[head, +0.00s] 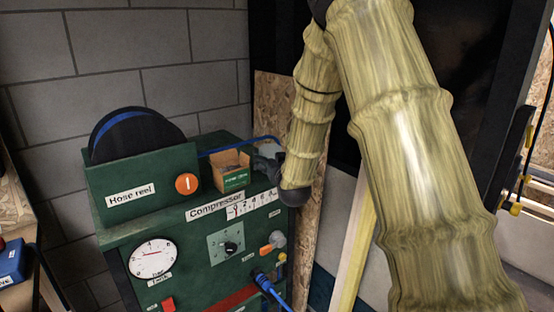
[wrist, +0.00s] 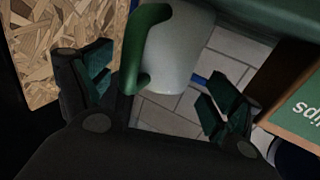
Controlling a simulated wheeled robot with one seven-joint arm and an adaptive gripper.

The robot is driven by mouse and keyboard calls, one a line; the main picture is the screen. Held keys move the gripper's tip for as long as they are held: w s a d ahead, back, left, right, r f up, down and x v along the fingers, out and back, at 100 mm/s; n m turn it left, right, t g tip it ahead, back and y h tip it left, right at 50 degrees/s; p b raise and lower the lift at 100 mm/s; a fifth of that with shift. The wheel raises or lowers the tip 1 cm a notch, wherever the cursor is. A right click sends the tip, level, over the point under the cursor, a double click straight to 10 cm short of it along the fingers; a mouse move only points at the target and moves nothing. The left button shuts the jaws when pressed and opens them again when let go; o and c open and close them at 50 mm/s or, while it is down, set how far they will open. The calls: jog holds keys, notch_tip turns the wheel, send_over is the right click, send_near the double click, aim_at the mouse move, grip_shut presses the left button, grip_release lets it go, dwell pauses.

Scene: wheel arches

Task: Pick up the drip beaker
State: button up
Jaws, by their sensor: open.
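The drip beaker (wrist: 182,50) is a pale grey-white cup with a green handle, seen ahead of my gripper (wrist: 155,84) in the wrist view. Its handle lies on the left and reaches down between the open fingers. The beaker's body is between and just beyond the fingertips; I cannot tell whether either finger touches it. In the head view my gripper (head: 266,164) is at the back right of the green compressor top, and a pale bit of the beaker (head: 268,149) shows behind it. Most of the beaker is hidden there.
A small cardboard box (head: 230,161) with a green label stands left of my gripper on the compressor (head: 165,219). The hose reel (head: 138,136) is further left, with a blue hose running behind the box. A chipboard panel (wrist: 60,50) is close on the wrist view's left.

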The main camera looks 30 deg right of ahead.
aim_at(268, 150)
jog(key=shift+x, duration=1.4)
jog(key=c, duration=1.1)
